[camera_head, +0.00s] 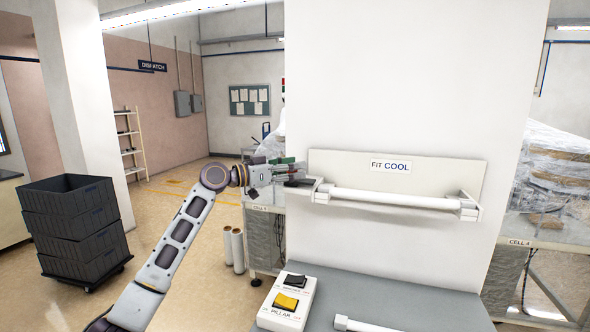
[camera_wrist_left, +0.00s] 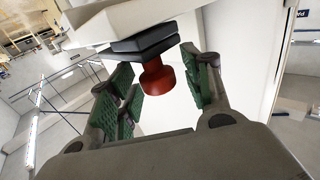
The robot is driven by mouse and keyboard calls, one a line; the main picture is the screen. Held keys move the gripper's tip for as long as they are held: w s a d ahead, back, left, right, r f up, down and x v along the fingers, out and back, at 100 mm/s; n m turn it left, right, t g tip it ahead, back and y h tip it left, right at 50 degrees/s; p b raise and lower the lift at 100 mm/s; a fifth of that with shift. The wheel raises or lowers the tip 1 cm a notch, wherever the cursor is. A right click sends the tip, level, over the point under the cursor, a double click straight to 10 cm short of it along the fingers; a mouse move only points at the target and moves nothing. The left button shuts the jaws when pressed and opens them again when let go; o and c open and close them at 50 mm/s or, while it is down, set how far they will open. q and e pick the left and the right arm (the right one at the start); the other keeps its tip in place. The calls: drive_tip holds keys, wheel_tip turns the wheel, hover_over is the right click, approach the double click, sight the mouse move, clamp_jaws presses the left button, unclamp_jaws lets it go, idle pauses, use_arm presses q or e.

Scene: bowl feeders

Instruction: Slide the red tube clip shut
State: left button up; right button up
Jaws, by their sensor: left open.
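A white tube (camera_head: 390,198) spans two end holders on a white wall fixture labelled FIT COOL (camera_head: 425,175). In the left wrist view, the red clip (camera_wrist_left: 158,79) is a short, knobbed piece beneath a black block (camera_wrist_left: 145,42) at the fixture's end. My left gripper (camera_head: 288,172) is at the left end of the fixture. Its green-padded fingers (camera_wrist_left: 158,68) are open, one on each side of the red clip, with gaps visible. In the head view I cannot make out the red clip; a dark part (camera_head: 299,183) shows by the fingers. My right gripper is out of view.
A control box (camera_head: 287,304) with black and yellow switches sits on the grey bench (camera_head: 410,295) below the fixture. Another white tube (camera_head: 385,325) shows at the bench's front. A broad white pillar (camera_head: 400,80) stands behind. Stacked dark crates (camera_head: 80,225) stand at left.

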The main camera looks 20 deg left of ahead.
sight(305, 180)
use_arm(q)
drive_tip(key=shift+c, duration=0.5)
clamp_jaws()
drive_tip(key=shift+s+d, duration=0.15)
drive_tip(key=shift+d, duration=2.05)
drive_tip(key=shift+a, duration=0.1)
drive_tip(key=shift+c, duration=1.5)
unclamp_jaws()
drive_tip(key=o, duration=0.4)
drive_tip(key=shift+d, duration=0.25)
drive_tip(key=shift+a, duration=0.3)
